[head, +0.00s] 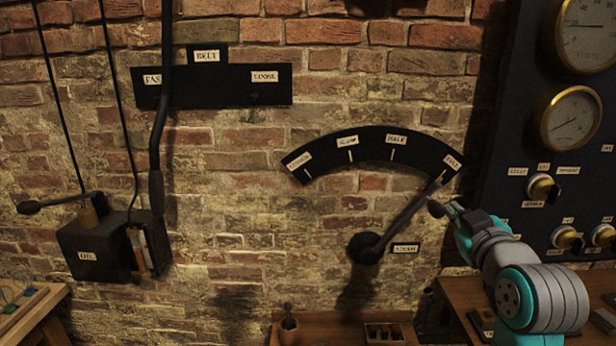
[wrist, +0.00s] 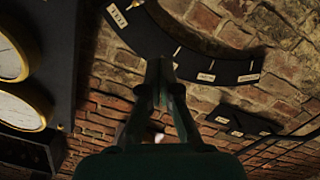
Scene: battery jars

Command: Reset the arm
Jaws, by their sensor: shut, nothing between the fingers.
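My gripper (head: 444,208) is at the right of the head view, beside the outer half of a dark lever (head: 405,215); I cannot tell whether they touch. In the wrist view my gripper (wrist: 160,72) has its dark fingers together, with nothing between them. The lever tilts up and right from a round pivot (head: 367,248). Its tip is by the right-hand label, which seems to read FULL, on a black curved scale (head: 372,146) with several labels. The scale also crosses the top of the wrist view (wrist: 222,68).
A dark gauge panel (head: 520,120) with dials and knobs stands at the right. A BELT plate (head: 225,85) with a long rod and an OIL box (head: 100,248) are at the left. A wooden shelf (head: 340,330) with small items is below. The brick wall is bare between.

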